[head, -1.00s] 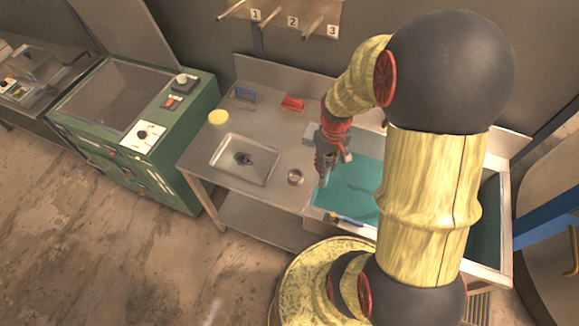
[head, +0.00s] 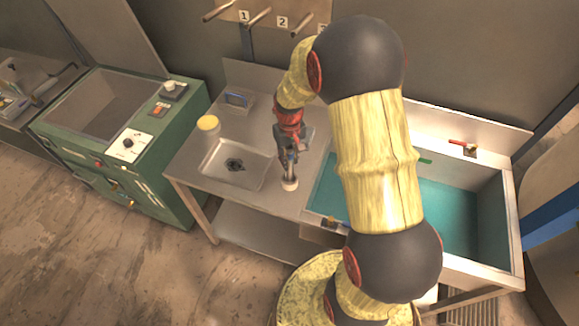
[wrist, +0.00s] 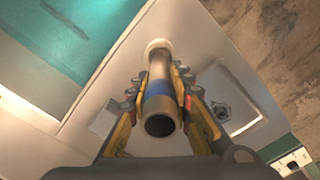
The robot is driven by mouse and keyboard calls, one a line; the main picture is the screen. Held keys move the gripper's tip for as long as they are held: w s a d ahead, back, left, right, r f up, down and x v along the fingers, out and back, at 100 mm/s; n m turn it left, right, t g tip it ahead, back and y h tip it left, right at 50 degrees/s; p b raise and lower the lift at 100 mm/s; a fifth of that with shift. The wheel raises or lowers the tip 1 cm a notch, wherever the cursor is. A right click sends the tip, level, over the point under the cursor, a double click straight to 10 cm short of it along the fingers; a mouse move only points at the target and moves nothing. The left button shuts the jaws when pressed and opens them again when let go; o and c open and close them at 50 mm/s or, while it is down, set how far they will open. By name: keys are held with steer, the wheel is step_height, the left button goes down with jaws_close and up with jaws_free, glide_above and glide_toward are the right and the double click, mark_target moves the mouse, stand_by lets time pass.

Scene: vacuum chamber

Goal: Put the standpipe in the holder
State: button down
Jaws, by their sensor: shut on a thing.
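The standpipe (wrist: 158,105) is a metal tube with a blue band, and my gripper (wrist: 160,88) is shut on it. In the head view the gripper (head: 288,155) points down over the steel counter, with the standpipe (head: 290,171) roughly upright below it. The holder (head: 289,184) is a small pale ring on the counter between the sink and the teal basin. In the wrist view the pipe's far end meets the holder ring (wrist: 158,46). The pipe hides part of the ring, so I cannot tell whether its end is inside or just above.
The sink with a drain (head: 236,165) lies left of the holder. The teal basin (head: 440,210) lies right, partly behind my arm. A yellow-topped jar (head: 208,124) and a blue-handled item (head: 237,99) stand at the back. A green cabinet (head: 150,150) stands left of the counter.

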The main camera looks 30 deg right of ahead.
steer(key=shift+w+f+b, duration=0.1)
steer(key=shift+f+b, duration=0.7)
steer(key=shift+f, duration=0.8)
steer(key=shift+f, duration=0.15)
steer(key=c, duration=1.6)
jaws_free()
steer(key=shift+c, duration=0.2)
steer(key=shift+o, duration=0.3)
